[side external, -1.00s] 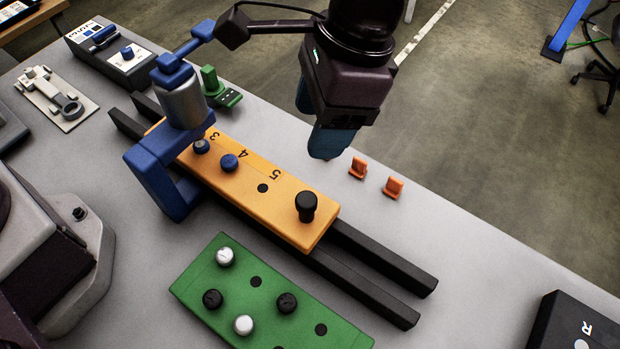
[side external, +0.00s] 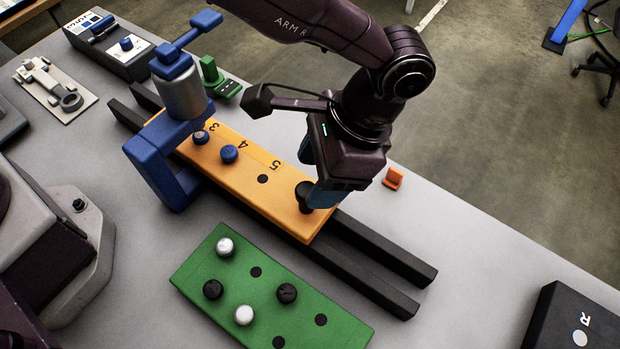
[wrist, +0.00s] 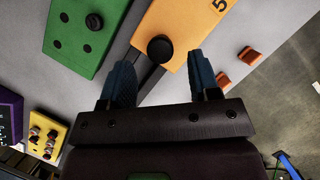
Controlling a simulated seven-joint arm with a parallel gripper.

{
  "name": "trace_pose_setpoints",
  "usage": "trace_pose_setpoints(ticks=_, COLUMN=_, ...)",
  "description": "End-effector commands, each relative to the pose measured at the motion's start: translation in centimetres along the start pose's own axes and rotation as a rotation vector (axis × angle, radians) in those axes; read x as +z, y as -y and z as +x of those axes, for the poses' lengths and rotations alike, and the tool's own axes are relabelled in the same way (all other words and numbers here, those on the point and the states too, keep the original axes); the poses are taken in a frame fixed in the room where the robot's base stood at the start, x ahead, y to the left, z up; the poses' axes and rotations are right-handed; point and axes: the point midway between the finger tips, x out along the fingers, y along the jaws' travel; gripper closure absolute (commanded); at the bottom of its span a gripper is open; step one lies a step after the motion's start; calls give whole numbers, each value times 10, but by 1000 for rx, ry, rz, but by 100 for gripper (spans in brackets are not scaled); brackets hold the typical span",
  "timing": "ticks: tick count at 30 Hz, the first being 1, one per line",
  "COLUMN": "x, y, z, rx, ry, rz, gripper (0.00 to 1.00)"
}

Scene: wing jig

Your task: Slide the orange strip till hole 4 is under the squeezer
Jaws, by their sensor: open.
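The orange strip (side external: 262,200) lies on two dark rails (side external: 375,257); printed numbers 3, 4 and 5 show on it. The blue squeezer (side external: 180,108) with a grey cylinder straddles the strip's far-left part. A black knob (side external: 303,194) stands at the strip's near-right end. My gripper (side external: 318,200) is at this knob, partly covering it. In the wrist view the fingers (wrist: 160,82) are apart, with the knob (wrist: 160,48) just beyond and between them.
A green block (side external: 265,290) with white and black pegs lies in front of the rails. An orange clip (side external: 393,179) stands right of my gripper. A black control box (side external: 108,48) and a green piece (side external: 217,80) are behind the squeezer. A black box (side external: 580,325) is at lower right.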

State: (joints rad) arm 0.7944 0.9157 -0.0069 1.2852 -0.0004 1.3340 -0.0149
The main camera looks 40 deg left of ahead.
Motion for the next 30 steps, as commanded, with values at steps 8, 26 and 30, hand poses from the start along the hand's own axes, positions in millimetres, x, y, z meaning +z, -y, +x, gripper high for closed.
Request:
trace_pose_setpoints(ticks=8, x=0, y=0, z=28, rx=0, ry=0, rz=0, gripper=44)
trace_pose_setpoints(ticks=26, x=0, y=0, z=30, rx=0, ry=-1, rz=1, gripper=100)
trace_pose_setpoints(ticks=30, x=4, y=4, z=31, rx=0, ry=0, rz=-1, gripper=100)
